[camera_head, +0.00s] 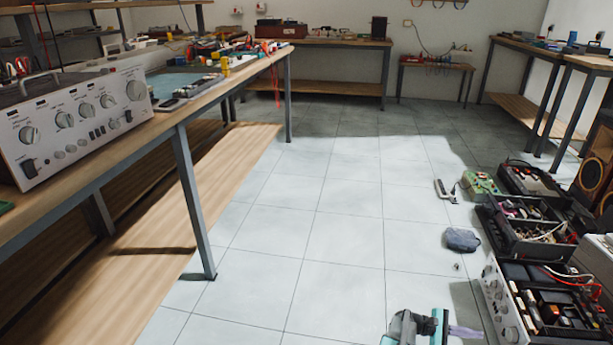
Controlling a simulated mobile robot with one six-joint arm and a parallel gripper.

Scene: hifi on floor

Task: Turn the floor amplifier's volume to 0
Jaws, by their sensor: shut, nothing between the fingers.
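The floor amplifier (494,296) stands on the tiles at the lower right, its top open and parts showing inside. Its silver front faces left and carries several knobs, seen steeply from above. The lower knob (511,334) is near the picture's bottom edge; I cannot read any knob's marks or setting. My gripper (478,333), grey with a teal band, shows at the bottom edge. Its narrow fingers are shut and empty, pointing right toward the lower part of the amplifier's front. I cannot tell whether they touch it.
Other opened units (520,225) and a green device (480,185) stand behind the amplifier. A dark pouch-like item (462,240) and a small tool (444,190) lie on the floor. A workbench (150,130) with another silver amplifier (75,118) is at left. The middle floor is clear.

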